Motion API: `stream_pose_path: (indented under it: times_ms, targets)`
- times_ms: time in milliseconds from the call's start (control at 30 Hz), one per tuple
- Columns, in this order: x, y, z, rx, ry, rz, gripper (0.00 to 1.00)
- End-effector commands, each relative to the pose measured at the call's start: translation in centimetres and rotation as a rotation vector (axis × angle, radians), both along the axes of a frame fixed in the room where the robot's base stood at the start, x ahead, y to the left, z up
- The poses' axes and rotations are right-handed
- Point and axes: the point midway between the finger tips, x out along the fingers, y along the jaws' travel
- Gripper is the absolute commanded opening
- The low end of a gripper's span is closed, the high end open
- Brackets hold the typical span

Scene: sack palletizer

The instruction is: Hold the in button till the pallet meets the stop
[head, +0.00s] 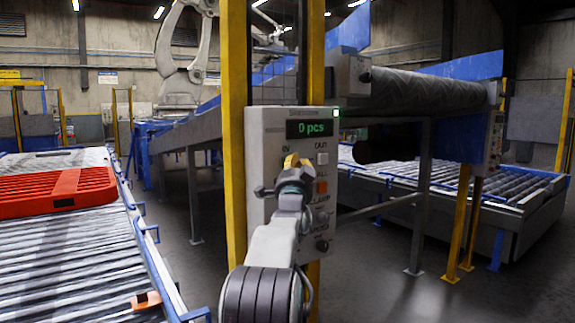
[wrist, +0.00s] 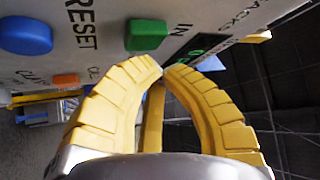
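The grey control panel (head: 262,150) stands in front of me on a yellow post, its display reading "0 pcs". In the wrist view the green button (wrist: 147,34) sits beside the label IN. My gripper (wrist: 162,70) has its yellow fingertips together and empty, just short of the green button in the picture; I cannot tell whether they touch it. In the head view my gripper (head: 292,161) is at the panel below the IN label and hides the button. The red pallet (head: 62,191) lies flat on the roller conveyor (head: 75,265) at the left. I cannot clearly identify the stop.
A blue button (wrist: 25,34) marked RESET and an orange button (wrist: 66,80) are near the green one. A small orange block (head: 146,300) sits at the conveyor's near right edge. Another roller conveyor (head: 445,185) is at the right. Yellow posts (head: 236,120) flank the panel.

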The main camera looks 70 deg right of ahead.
Motion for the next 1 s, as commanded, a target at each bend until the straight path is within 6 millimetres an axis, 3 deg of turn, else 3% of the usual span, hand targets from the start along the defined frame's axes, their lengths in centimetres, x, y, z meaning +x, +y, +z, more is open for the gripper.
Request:
stream_pose_path:
  times_ms: [133, 167, 233, 1000]
  targets:
    - [0.01, 0.02, 0.03, 0.0, 0.0, 0.0, 0.0]
    - [0.01, 0.01, 0.03, 0.0, 0.0, 0.0, 0.06]
    - [0.01, 0.01, 0.03, 0.0, 0.0, 0.0, 0.0]
    - [0.01, 0.01, 0.0, 0.0, 0.0, 0.0, 0.0]
